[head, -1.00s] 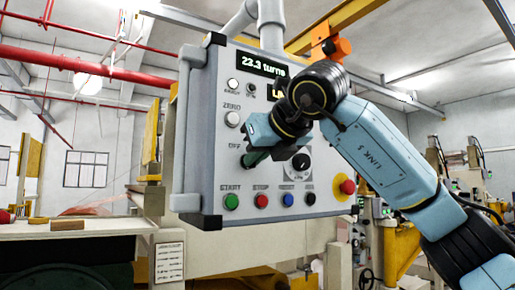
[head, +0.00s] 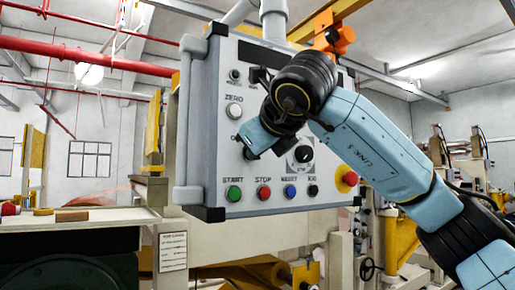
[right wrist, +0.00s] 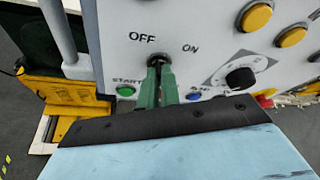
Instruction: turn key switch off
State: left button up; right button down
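The key switch (right wrist: 156,60) is on the grey control panel (head: 213,190), below the OFF and ON labels in the right wrist view. A dark key is in it, partly covered by my fingertips. My right gripper (right wrist: 159,80) has its two green fingers close together, with the key between their tips. They appear shut on it. In the head view my right gripper (head: 258,140) is in front of the panel's left half and hides the key switch. My left gripper is not in view.
A row of buttons, with a green START button (head: 233,194) and a red STOP button (head: 263,193), lies below the gripper. A black dial (right wrist: 240,78) is right of the key switch. A red emergency knob (head: 349,178) is at the panel's lower right.

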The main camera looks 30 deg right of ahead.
jog(key=c, duration=1.6)
grip_release()
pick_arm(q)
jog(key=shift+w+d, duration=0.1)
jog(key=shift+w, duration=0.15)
pick_arm(e)
jog(key=v, duration=1.3)
jog(key=shift+s, duration=0.25)
